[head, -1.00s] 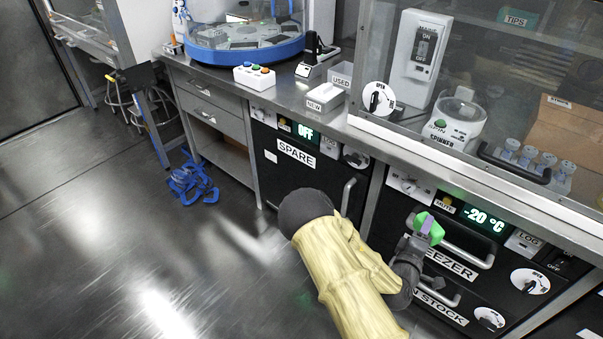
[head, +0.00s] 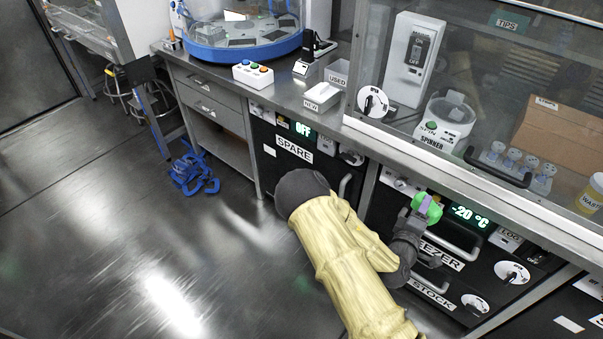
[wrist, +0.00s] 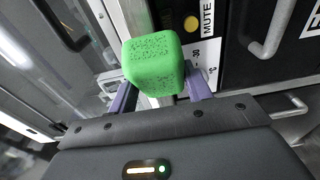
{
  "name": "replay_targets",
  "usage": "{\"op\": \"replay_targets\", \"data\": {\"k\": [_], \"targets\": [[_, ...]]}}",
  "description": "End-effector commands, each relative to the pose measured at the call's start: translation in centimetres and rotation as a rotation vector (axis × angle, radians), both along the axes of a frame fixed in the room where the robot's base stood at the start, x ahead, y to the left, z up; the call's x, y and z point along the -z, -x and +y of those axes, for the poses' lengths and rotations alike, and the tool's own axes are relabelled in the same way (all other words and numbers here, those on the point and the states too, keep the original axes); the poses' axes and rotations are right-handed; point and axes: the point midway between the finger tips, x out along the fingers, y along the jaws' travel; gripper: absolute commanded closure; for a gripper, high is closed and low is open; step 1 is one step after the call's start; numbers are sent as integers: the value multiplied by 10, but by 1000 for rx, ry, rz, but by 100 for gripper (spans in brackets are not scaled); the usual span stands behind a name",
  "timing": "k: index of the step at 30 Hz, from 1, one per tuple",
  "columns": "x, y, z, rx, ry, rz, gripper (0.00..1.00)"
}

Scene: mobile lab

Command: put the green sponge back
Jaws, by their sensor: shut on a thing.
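The green sponge (head: 427,207) is held up in front of the freezer door in the head view. In the wrist view the sponge (wrist: 153,66) is a speckled green block between two purple fingers. My gripper (head: 422,203) is shut on it; the gripper also shows in the wrist view (wrist: 158,88). My arm, in a yellow sleeve, reaches up to it from the bottom of the head view. The sponge appears just left of the freezer's -20 °C display.
The freezer (head: 440,255) has protruding handles close to my gripper. Above runs a steel counter (head: 300,100) with NEW (head: 321,96) and USED (head: 337,73) bins and a button box (head: 253,74). A glass-fronted cabinet stands at right. Blue straps (head: 192,172) lie on the open floor.

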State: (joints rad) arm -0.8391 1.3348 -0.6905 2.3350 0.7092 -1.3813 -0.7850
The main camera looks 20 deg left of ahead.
Motion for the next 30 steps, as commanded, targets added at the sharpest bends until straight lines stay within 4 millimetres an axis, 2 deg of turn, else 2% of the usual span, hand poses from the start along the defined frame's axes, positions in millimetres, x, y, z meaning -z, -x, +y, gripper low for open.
{"op": "replay_targets", "data": {"k": [11,14,21,30], "targets": [[7,-3,-2,-15,5,-3,69],[18,-8,-2,-44,11,-8,69],[61,-19,-1,-167,18,-14,69],[110,-22,-1,-300,3,2,69]]}}
